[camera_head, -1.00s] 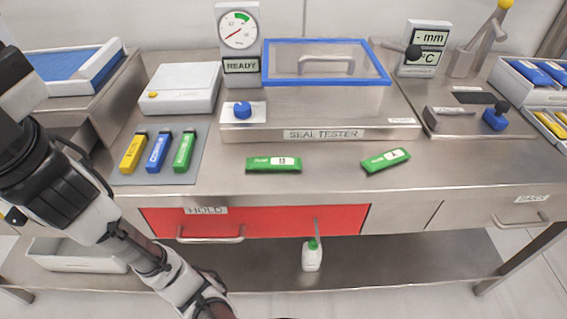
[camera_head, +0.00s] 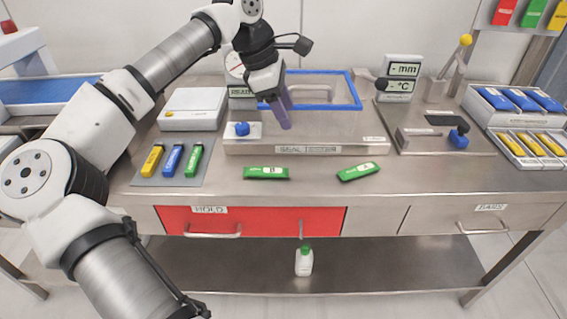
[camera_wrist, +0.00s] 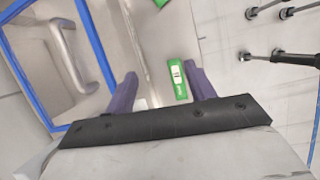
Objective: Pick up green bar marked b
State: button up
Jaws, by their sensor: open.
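Two green bars with white labels lie flat on the steel worktop in front of the seal tester. The left green bar (camera_head: 266,172) has a label that read like a B a second ago; now the letter is too small to be sure. The right green bar (camera_head: 358,172), tilted, read as A. My gripper (camera_head: 284,118) is above the seal tester's front, pointing down, empty. In the wrist view its purple fingers (camera_wrist: 163,76) are spread apart. The left bar (camera_wrist: 180,83) appears between them, farther down, and the other bar (camera_wrist: 161,3) is cut by the top edge.
The seal tester (camera_head: 350,146) with its blue-framed lid stands behind the bars. A grey mat (camera_head: 142,181) with yellow, blue and green bars is left. A gauge fixture (camera_head: 412,143) and trays (camera_head: 490,120) are right. Worktop around the two bars is clear.

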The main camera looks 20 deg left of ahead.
jog(key=s+a+f+g+y, duration=0.1)
jog(key=s+a+f+y, duration=0.1)
jog(key=a, duration=0.4)
jog(key=p, duration=0.1)
send_over(265, 170)
jog(key=shift+n, duration=0.4)
jog(key=f, duration=0.4)
jog(key=a+f, duration=0.1)
jog(key=f, duration=0.1)
jog(key=shift+f, duration=0.4)
jog(key=shift+d+f+p, duration=0.2)
jog(key=shift+f+p, duration=0.35)
jog(key=shift+f, duration=1)
jog(key=shift+d+f+p, duration=0.15)
jog(key=shift+f+p, duration=0.4)
jog(key=shift+f, duration=1)
jog(key=shift+c, duration=0.3)
jog(key=c, duration=1)
jog(key=shift+r, duration=0.15)
